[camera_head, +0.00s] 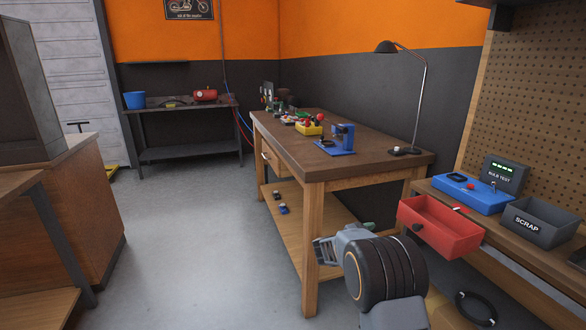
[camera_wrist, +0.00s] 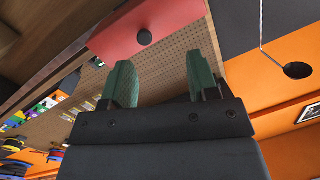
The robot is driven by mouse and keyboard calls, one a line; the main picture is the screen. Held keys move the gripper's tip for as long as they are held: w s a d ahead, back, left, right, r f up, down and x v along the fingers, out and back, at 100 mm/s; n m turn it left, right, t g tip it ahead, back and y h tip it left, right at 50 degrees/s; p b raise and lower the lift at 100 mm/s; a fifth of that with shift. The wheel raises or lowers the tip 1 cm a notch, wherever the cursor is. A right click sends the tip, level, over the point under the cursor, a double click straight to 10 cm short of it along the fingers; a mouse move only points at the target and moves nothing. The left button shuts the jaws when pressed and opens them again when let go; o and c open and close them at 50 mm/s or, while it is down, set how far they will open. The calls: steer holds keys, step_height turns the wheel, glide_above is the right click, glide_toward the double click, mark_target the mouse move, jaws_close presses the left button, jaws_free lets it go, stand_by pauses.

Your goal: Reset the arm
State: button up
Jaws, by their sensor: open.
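My gripper (camera_head: 327,250) shows in the head view in front of the wooden workbench's near leg, with my grey and dark arm behind it. In the wrist view my gripper (camera_wrist: 159,84) has its two green fingers spread apart with nothing between them. A red drawer (camera_wrist: 145,27) with a dark round knob is beyond the fingertips there. The same red drawer (camera_head: 440,228) stands out from the right-hand bench in the head view, to the right of my gripper and apart from it.
The wooden workbench (camera_head: 375,163) holds a blue stand (camera_head: 342,138), a yellow bin (camera_head: 310,129) and a lamp (camera_head: 418,95). The right bench bears a blue tester box (camera_head: 468,192) and a dark scrap bin (camera_head: 541,219). Wooden cabinets (camera_head: 75,205) stand left. The grey floor (camera_head: 185,235) between is clear.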

steer(key=w+a+f+n+t+y, duration=0.4)
steer(key=a+f+n+t+y, duration=0.1)
steer(key=a+n+y, duration=0.3)
steer(key=s+a+r+n+g+y+p, duration=0.3)
steer(key=s+a+r+n+y+p, duration=0.15)
steer(key=s+a+y, duration=0.45)
steer(key=s+d+r+n+g+p, duration=0.1)
steer(key=s+r+n+g+p, duration=0.25)
steer(key=s, duration=0.75)
steer(key=s+r+n+g+p, duration=0.1)
steer(key=s+r+g+p, duration=0.25)
steer(key=s+r, duration=0.5)
steer(key=s+d+r+t+h+p, duration=0.1)
steer(key=s+d+r+t+p, duration=0.1)
steer(key=s+r+p, duration=0.3)
step_height(320, 180, up, 2)
steer(key=shift+s+r+n+p, duration=0.1)
steer(key=shift+s+n+p, duration=0.25)
steer(key=shift+s, duration=0.3)
